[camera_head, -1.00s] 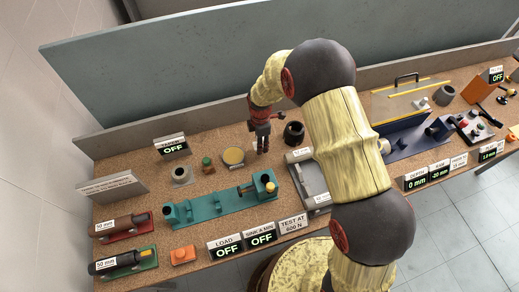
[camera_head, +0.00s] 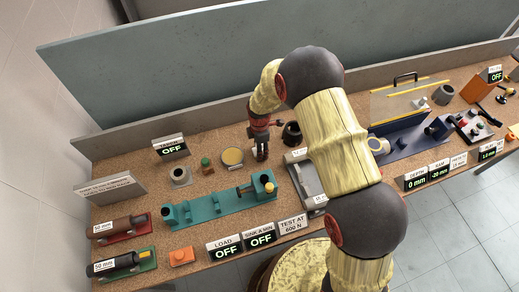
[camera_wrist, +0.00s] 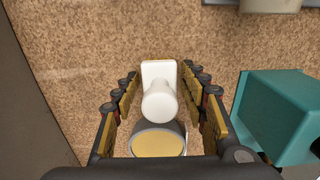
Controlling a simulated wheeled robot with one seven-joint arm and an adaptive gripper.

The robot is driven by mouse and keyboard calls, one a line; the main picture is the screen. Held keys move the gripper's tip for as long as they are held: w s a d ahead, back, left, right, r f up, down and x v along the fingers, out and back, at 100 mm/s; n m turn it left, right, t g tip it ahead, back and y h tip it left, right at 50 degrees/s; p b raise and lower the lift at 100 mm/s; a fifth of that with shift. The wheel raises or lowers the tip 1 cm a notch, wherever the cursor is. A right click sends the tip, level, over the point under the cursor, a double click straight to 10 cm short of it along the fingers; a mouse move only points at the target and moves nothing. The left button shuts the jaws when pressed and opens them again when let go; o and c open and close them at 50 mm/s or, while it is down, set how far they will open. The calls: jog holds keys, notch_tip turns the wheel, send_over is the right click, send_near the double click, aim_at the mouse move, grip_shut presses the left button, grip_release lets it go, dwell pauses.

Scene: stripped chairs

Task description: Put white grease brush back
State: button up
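The white brush (camera_wrist: 159,98) shows in the wrist view as a pale block with a round handle towards the camera. It lies between the two fingers of my gripper (camera_wrist: 160,78), very close to both fingertips; I cannot tell whether they press on it. In the head view my gripper (camera_head: 261,155) points down just right of the round yellow grease tin (camera_head: 232,156), and the brush cannot be made out there.
A teal fixture (camera_head: 218,205) stands in front of my gripper, and a grey tray (camera_head: 308,182) lies to its right. A dark round cup (camera_head: 291,133) is close behind on the right. A green-topped bottle (camera_head: 207,165) and grey cup (camera_head: 180,176) stand left of the tin.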

jog(key=shift+o, duration=0.4)
notch_tip(320, 180, up, 13)
jog(key=shift+f+p, duration=0.15)
jog(key=shift+p, duration=0.65)
jog(key=s+d+r+m+t, duration=0.1)
jog(key=s+d+r+m, duration=0.2)
jog(key=r, duration=0.5)
jog(key=s+d+r+m+t, duration=0.1)
jog(key=s+d+r+m, duration=0.25)
jog(key=r, duration=0.45)
jog(key=s+d+r+m+t, duration=0.1)
jog(key=s+d+r+m, duration=0.25)
jog(key=r, duration=0.45)
jog(key=s+d+r+m+t, duration=0.1)
jog(key=s+d+r+m, duration=0.2)
jog(key=s, duration=0.6)
jog(key=s+d+r+m+t, duration=0.1)
jog(key=s+d+r+m, duration=0.2)
jog(key=s+m, duration=0.5)
jog(key=shift+s+d+r+t, duration=0.2)
jog(key=shift+s+r+t, duration=0.1)
jog(key=shift+s+r, duration=0.15)
jog(key=shift+w, duration=0.1)
